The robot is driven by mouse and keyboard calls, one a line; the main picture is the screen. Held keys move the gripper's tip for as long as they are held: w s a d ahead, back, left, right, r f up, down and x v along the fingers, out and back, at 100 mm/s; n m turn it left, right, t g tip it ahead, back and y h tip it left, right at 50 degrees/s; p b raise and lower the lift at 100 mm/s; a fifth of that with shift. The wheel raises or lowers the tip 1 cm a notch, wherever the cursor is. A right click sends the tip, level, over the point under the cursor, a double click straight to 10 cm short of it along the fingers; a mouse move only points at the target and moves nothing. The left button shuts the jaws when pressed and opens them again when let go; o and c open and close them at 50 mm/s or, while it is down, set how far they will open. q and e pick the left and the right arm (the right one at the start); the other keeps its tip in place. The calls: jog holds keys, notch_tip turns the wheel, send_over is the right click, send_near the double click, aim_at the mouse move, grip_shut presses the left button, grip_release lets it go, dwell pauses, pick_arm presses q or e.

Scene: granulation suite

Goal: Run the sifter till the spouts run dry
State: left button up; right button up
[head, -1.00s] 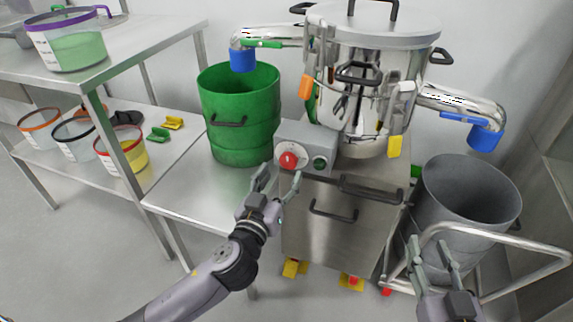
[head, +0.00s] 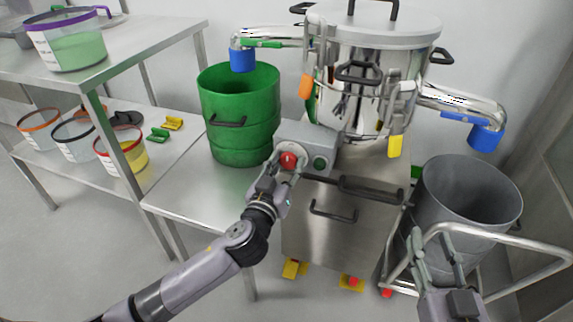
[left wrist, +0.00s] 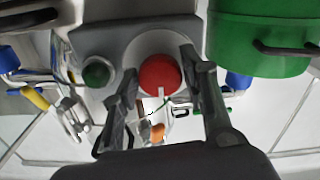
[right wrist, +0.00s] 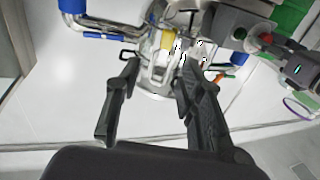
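The steel sifter (head: 350,75) stands on a steel cabinet, with a left spout (head: 243,58) above a green drum (head: 240,115) and a right spout (head: 485,135) above a grey drum (head: 468,200). Its grey control box (head: 318,140) carries a red knob (head: 288,160) and a green button (head: 319,163). My left gripper (head: 283,170) is open, its fingers on either side of the red knob; in the left wrist view the knob (left wrist: 160,76) shows between the fingertips. Contact cannot be told. My right gripper (head: 437,240) is open and empty by the grey drum.
A steel rail (head: 500,235) stands in front of the grey drum. At left, a steel table (head: 130,45) holds a purple-rimmed tub (head: 72,45); several tubs and yellow and green clips lie on its lower shelf (head: 75,165).

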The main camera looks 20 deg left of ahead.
pick_arm(q)
jog(key=c, duration=0.7)
